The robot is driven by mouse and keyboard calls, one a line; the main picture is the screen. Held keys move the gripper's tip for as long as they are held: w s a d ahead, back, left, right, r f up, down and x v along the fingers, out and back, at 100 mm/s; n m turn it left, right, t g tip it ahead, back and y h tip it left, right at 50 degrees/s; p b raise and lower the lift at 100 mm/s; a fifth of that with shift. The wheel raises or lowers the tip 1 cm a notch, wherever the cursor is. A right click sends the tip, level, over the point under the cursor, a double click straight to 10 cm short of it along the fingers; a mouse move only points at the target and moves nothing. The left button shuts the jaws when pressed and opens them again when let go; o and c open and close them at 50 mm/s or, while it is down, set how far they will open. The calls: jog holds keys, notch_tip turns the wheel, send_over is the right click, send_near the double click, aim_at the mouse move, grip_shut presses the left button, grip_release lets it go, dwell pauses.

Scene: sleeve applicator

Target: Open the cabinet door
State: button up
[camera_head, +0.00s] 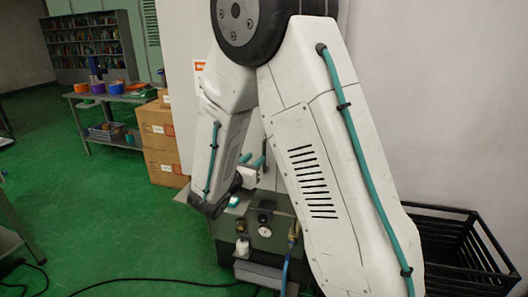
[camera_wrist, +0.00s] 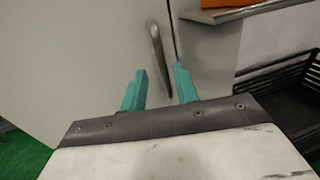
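A pale grey cabinet door (camera_wrist: 80,60) fills the left and middle of the wrist view. It looks shut, with a dark seam along its right edge. A curved metal handle (camera_wrist: 157,50) stands upright on it near that seam. My gripper (camera_wrist: 159,69) is open, its two teal fingers spread to the left and right of the handle's lower part. Gaps show between the handle and both fingers; I cannot tell how deep the handle sits between them.
A metal shelf edge (camera_wrist: 245,12) with an orange object (camera_wrist: 222,3) juts out right of the door. A black slatted crate (camera_head: 465,245) stands at right. A green machine with a gauge (camera_head: 264,218) is below my gripper. Cardboard boxes (camera_head: 158,130) and a workbench (camera_head: 105,98) stand left.

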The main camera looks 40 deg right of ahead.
aim_at(263, 152)
jog(key=x, duration=0.7)
jog(key=shift+d, duration=0.15)
grip_shut()
